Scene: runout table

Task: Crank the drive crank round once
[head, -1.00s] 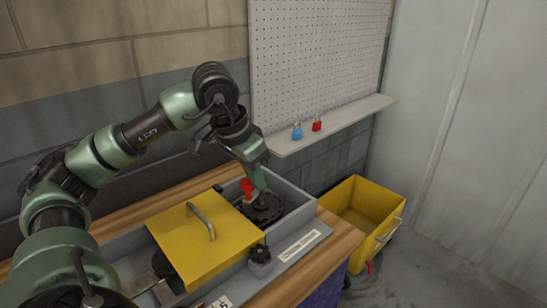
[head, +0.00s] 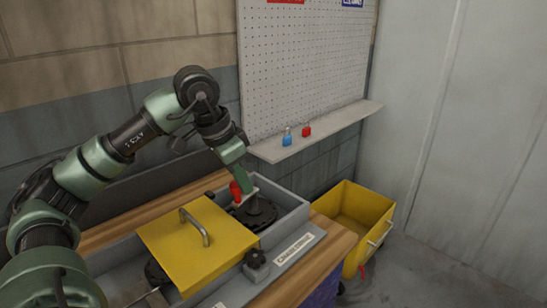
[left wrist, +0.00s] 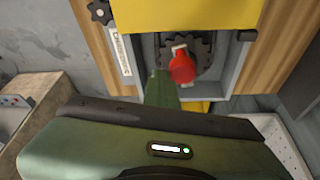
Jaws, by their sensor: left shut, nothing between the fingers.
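The drive crank has a red handle (head: 235,191) standing up on a pale crank arm. It sits over a dark toothed wheel (head: 258,212) inside a grey trough. In the left wrist view the red handle (left wrist: 182,67) stands in front of the dark wheel (left wrist: 203,50). My left gripper (head: 241,168) is shut and empty, close above and behind the red handle. In the left wrist view a green finger (left wrist: 160,88) shows just left of the handle; whether it touches cannot be told. My right gripper is not in view.
A yellow cover (head: 197,245) with a metal handle lies over the trough beside the wheel. A black knob (head: 255,259) is on the trough's front side. A shelf (head: 330,128) holds a blue padlock (head: 286,136) and a red padlock (head: 306,131). A yellow bin (head: 346,196) stands right of the table.

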